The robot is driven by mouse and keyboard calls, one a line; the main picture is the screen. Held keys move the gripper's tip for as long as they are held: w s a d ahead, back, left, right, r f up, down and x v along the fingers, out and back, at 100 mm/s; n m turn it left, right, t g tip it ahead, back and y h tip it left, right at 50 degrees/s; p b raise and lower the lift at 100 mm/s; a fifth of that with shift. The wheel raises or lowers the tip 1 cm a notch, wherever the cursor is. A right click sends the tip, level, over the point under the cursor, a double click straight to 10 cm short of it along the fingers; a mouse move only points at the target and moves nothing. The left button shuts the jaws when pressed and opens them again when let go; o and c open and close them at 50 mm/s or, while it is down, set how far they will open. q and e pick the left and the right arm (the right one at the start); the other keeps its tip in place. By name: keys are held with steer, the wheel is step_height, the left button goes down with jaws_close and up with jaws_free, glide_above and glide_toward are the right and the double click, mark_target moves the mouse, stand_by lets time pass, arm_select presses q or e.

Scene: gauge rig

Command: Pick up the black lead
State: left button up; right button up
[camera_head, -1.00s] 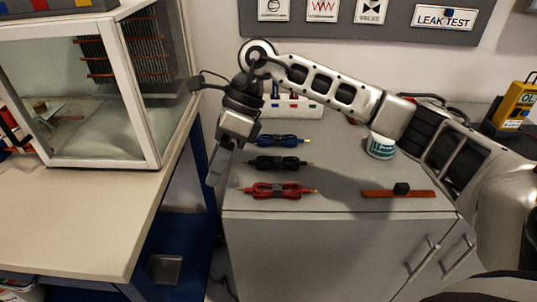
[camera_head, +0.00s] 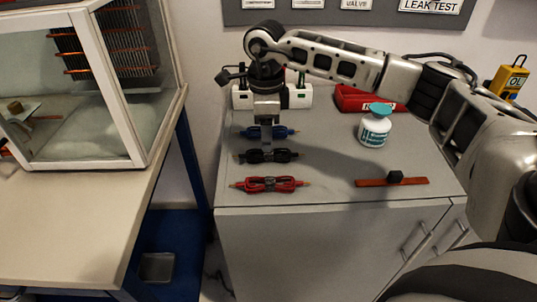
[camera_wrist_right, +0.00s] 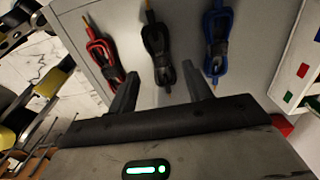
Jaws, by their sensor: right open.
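The black lead (camera_head: 281,156) is a coiled cable lying on the grey cabinet top, between the blue lead (camera_head: 252,132) and the red lead (camera_head: 270,184). My right gripper (camera_head: 267,143) points down over the row, at the black lead. In the right wrist view the open fingers (camera_wrist_right: 160,70) are spread with the black lead (camera_wrist_right: 156,42) showing between and beyond them. The red lead (camera_wrist_right: 104,52) lies left of the fingers and the blue lead (camera_wrist_right: 218,40) to the right. The fingers appear empty; their height above the lead is unclear. My left gripper is out of view.
A white box (camera_head: 298,96) and a red case (camera_head: 356,100) are behind. A glass-walled case (camera_head: 100,110) stands on the left bench.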

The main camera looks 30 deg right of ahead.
mark_target(269, 155)
steer(key=shift+s+d+f, duration=0.1)
steer(key=shift+d+f, duration=0.05)
steer(key=shift+f, duration=1.2)
steer(key=shift+s+d+f, duration=0.1)
steer(key=shift+f, duration=1.2)
steer(key=shift+w, duration=0.1)
steer(key=c, duration=1.1)
